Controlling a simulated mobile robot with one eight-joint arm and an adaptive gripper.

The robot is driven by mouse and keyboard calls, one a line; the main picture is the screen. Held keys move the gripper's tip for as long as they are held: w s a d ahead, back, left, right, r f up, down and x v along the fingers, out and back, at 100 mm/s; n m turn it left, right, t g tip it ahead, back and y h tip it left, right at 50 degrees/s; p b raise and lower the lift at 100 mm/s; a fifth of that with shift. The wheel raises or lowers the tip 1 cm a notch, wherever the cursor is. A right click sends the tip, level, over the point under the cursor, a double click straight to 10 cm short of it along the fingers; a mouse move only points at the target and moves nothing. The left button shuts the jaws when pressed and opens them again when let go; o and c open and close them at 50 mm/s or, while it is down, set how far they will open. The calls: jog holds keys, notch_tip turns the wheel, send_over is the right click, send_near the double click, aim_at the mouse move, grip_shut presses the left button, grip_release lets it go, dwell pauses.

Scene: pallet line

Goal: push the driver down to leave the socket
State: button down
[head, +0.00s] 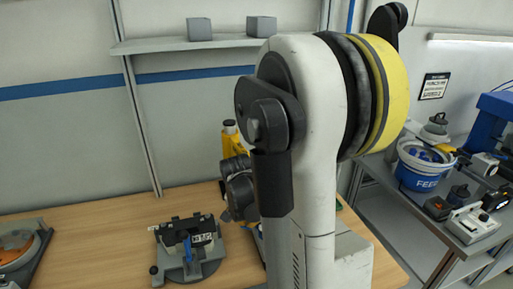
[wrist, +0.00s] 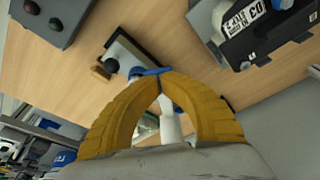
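My gripper (wrist: 163,80) shows in the wrist view as two curved yellow fingers with their tips close together. A blue bar lies at the tips and a pale shaft shows between the fingers; I take this to be the driver (wrist: 170,122), held by them. Beyond the tips is a grey plate with a dark edge (wrist: 128,58); I cannot tell whether it belongs to the socket. In the head view my arm hides the fingers and the driver.
A dark fixture with a white label (wrist: 240,22) stands at the upper right of the wrist view. In the head view, a fixture with a blue lever (head: 186,245) stands on the wooden table (head: 110,222). A side bench at right holds a blue bucket (head: 420,178).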

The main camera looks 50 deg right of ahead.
jog(key=shift+r, duration=0.15)
jog(key=shift+s+f+b, duration=0.1)
jog(key=shift+f+b, duration=0.15)
jog(key=shift+b, duration=0.15)
jog(key=shift+r+b, duration=0.2)
jog(key=shift+b, duration=0.1)
dwell(1.4)
jog(key=shift+f+b, duration=0.3)
jog(key=shift+b, duration=0.05)
jog(key=shift+r, duration=0.45)
dwell(0.4)
notch_tip(320, 180, up, 9)
jog(key=p, duration=0.7)
jog(key=shift+a, duration=0.1)
dwell(0.6)
